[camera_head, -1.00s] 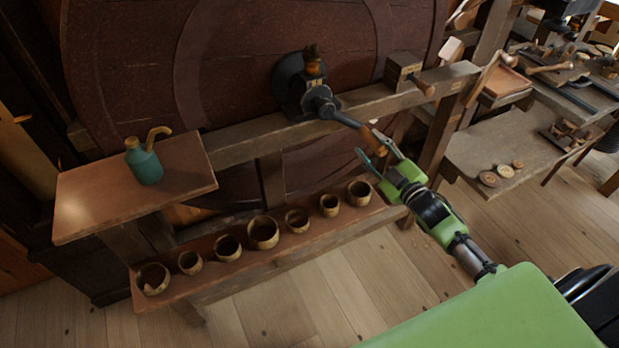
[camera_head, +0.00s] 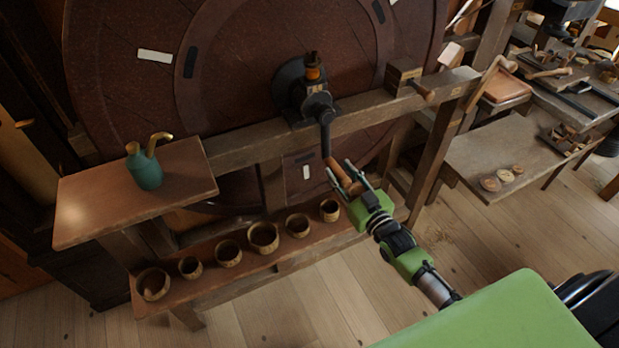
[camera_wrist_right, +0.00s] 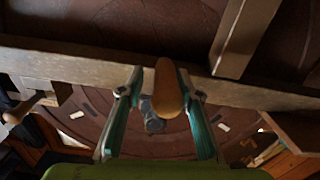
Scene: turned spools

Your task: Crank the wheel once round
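The wheel (camera_head: 235,85) is a large dark red disc with pale and black marks, standing behind a wooden beam. A dark metal crank (camera_head: 325,128) on a hub at the beam hangs downward and ends in an orange-brown wooden handle (camera_head: 333,173). My right gripper (camera_head: 346,178) has one finger on each side of the handle. In the right wrist view the handle (camera_wrist_right: 168,90) lies between the fingers, close to the right one, with a small gap seen at the left one. The fingers are drawn inward around it. My left gripper is not in view.
A shelf (camera_head: 85,205) at the left bears a teal jug (camera_head: 146,168). Several small wooden bowls (camera_head: 263,238) stand on a low plank (camera_head: 210,280) below the crank. A wooden block with a peg (camera_head: 408,82) sits on the beam. A side bench (camera_head: 480,150) stands at the right.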

